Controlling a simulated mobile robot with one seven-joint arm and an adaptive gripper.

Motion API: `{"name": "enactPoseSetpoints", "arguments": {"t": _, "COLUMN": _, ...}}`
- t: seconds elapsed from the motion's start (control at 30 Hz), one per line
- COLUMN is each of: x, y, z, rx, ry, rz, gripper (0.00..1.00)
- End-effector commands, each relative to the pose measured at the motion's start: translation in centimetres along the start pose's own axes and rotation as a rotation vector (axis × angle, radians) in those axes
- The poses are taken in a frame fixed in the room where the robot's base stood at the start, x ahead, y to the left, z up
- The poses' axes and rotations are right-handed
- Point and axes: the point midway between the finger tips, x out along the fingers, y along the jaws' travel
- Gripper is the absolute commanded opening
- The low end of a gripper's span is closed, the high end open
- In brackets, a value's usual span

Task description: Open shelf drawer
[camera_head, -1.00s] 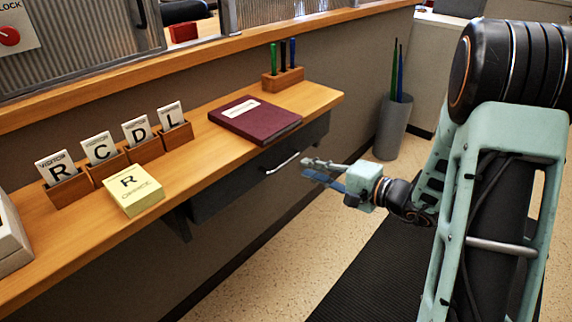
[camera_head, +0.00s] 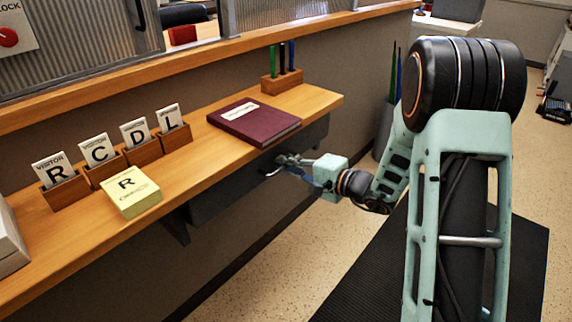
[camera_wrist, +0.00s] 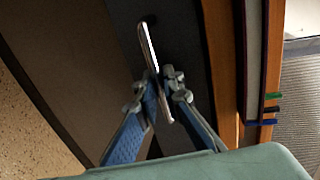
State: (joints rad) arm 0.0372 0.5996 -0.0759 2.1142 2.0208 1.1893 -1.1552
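The shelf drawer (camera_head: 215,199) is a dark grey box under the wooden counter, and its front looks closed. Its bar handle (camera_wrist: 147,45) is thin, metallic and slightly curved; in the head view my gripper partly covers it. My gripper (camera_head: 288,165) is at the handle, in front of the drawer. In the wrist view the two fingertips of my gripper (camera_wrist: 163,88) lie close on either side of the handle, with the bar passing between them. I cannot tell whether they press on it.
The wooden counter (camera_head: 205,147) overhangs the drawer. A grey bin (camera_head: 383,135) stands behind my arm. The floor (camera_head: 285,255) before the drawer is clear.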

Motion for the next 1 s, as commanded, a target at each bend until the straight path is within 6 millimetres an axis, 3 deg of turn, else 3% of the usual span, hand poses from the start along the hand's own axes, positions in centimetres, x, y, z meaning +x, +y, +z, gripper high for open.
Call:
{"name": "enactPoseSetpoints", "arguments": {"t": 0.4, "x": -0.1, "y": 0.0, "z": 0.0, "rx": 0.000, "ry": 0.000, "rz": 0.000, "gripper": 0.00}}
{"name": "enactPoseSetpoints", "arguments": {"t": 0.57, "x": -1.2, "y": 0.4, "z": 0.0, "rx": -0.001, "ry": 0.002, "rz": -0.001, "gripper": 0.00}}
{"name": "enactPoseSetpoints", "arguments": {"t": 0.77, "x": -5.2, "y": 1.5, "z": -0.1, "rx": -0.002, "ry": 0.005, "rz": -0.002, "gripper": 0.00}}
{"name": "enactPoseSetpoints", "arguments": {"t": 1.0, "x": -11.5, "y": 2.8, "z": -0.1, "rx": -0.001, "ry": 0.006, "rz": -0.001, "gripper": 0.00}}
